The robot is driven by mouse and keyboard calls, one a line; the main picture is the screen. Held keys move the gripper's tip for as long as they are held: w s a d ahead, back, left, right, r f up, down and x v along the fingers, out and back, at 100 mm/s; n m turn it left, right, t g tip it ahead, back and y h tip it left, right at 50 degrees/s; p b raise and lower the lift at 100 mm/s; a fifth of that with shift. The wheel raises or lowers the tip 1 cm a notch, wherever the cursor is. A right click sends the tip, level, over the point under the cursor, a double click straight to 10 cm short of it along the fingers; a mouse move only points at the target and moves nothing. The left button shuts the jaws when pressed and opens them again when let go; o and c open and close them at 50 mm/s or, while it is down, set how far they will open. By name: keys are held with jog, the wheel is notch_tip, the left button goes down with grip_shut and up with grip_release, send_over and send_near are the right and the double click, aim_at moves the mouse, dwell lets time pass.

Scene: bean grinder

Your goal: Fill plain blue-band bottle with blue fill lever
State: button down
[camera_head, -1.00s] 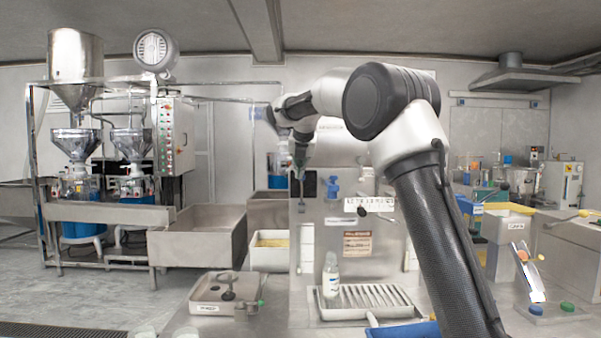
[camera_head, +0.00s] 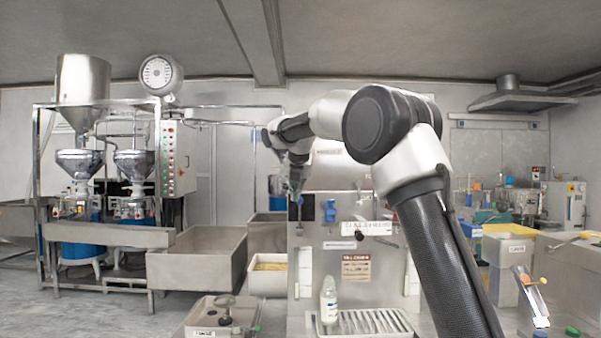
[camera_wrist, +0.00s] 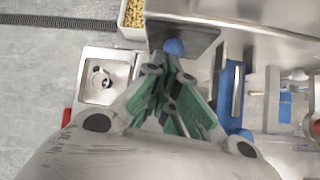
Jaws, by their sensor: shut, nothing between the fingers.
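The bottle (camera_head: 329,300) stands upright on the slatted drip tray, at the foot of the steel filling panel. It is clear to whitish with a bluish band; its fill level is too small to tell. A blue lever or valve (camera_head: 330,210) sits on the panel above it. My gripper (camera_head: 297,188) points down at the panel's upper left, left of and a little above the blue part, apart from the bottle. In the wrist view its green-padded fingers (camera_wrist: 172,95) are closed and empty. A blue ball (camera_wrist: 174,46) shows just beyond them; contact cannot be told.
A dark fitting (camera_head: 308,207) sits left of the blue valve. The slatted drip tray (camera_head: 372,322) lies in front of the panel. A steel tray with a handle (camera_head: 222,318) is at lower left. A bin of yellow material (camera_head: 268,280) stands behind it.

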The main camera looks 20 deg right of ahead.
jog(key=w+d+r, duration=0.1)
jog(key=w+r, duration=0.3)
jog(key=r, duration=0.4)
jog(key=shift+d+r, duration=0.35)
jog(key=s+d+f+m+g, duration=0.1)
jog(key=s+d+f+m, duration=0.1)
jog(key=s+m, duration=0.5)
jog(key=s+d+f+m, duration=0.15)
jog(key=s+m, duration=0.25)
jog(key=s, duration=0.8)
jog(key=s+d+f+m+g, duration=0.1)
jog(key=s+d+m, duration=0.3)
jog(key=s, duration=0.5)
jog(key=s+f+m, duration=0.8)
jog(key=s+f, duration=0.3)
jog(key=s, duration=0.2)
jog(key=s+f+m+g+y, duration=0.1)
jog(key=s+f+m, duration=0.7)
jog(key=s+f, duration=0.3)
jog(key=s, duration=0.3)
jog(key=shift+d, duration=0.15)
